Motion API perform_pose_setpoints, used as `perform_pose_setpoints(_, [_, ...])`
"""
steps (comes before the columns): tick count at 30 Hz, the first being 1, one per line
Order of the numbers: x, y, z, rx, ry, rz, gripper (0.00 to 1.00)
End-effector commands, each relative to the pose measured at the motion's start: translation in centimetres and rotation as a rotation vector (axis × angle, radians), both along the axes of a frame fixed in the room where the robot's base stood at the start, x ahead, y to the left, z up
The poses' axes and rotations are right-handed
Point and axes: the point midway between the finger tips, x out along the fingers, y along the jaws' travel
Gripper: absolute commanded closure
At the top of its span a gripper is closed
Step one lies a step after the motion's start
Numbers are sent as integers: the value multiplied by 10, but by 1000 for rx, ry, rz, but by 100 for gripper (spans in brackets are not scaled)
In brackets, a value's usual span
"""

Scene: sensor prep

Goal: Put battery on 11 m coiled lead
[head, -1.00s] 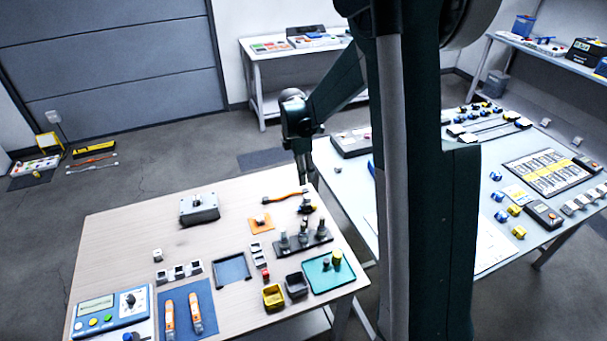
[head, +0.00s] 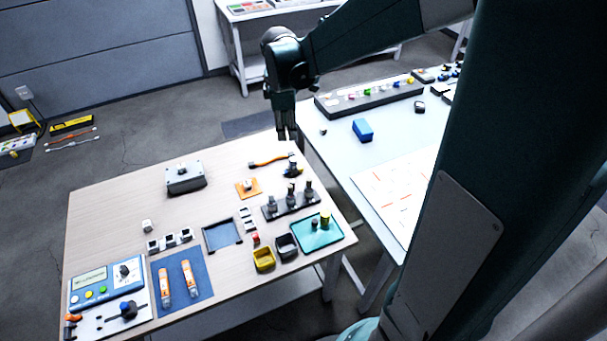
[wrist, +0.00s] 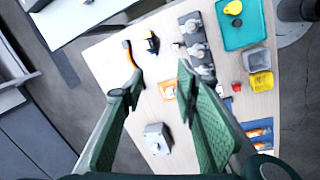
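I cannot tell for sure which thing is the battery or the 11 m coiled lead. A teal tray (head: 332,238) at the table's right corner holds a yellow-green cylinder (head: 325,219) and a smaller dark one. An orange curved lead-like piece (head: 267,161) lies near the far edge and also shows in the wrist view (wrist: 131,54). Two orange-and-white pieces (head: 190,278) lie on a blue mat. My gripper (head: 286,138) is above the table's far right edge. In the wrist view its fingers (wrist: 158,80) are wide apart, with nothing between them.
The wooden table (head: 110,210) also bears a grey box (head: 185,179), a dark stand with upright cylinders (head: 292,205), a yellow bin (head: 263,261), a dark bin (head: 286,247) and a blue meter (head: 105,283). A pale table (head: 340,150) with a blue block (head: 362,130) stands at right.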

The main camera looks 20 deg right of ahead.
Motion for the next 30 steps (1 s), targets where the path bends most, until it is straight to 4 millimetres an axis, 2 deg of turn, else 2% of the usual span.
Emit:
perform_pose_setpoints(6, [-33, 11, 27, 34, -64, -121, 70])
perform_pose_setpoints(15, [-76, 23, 55, 90, -149, -290, 70])
perform_pose_setpoints(30, [-150, 43, 84, 216, -279, -566, 70])
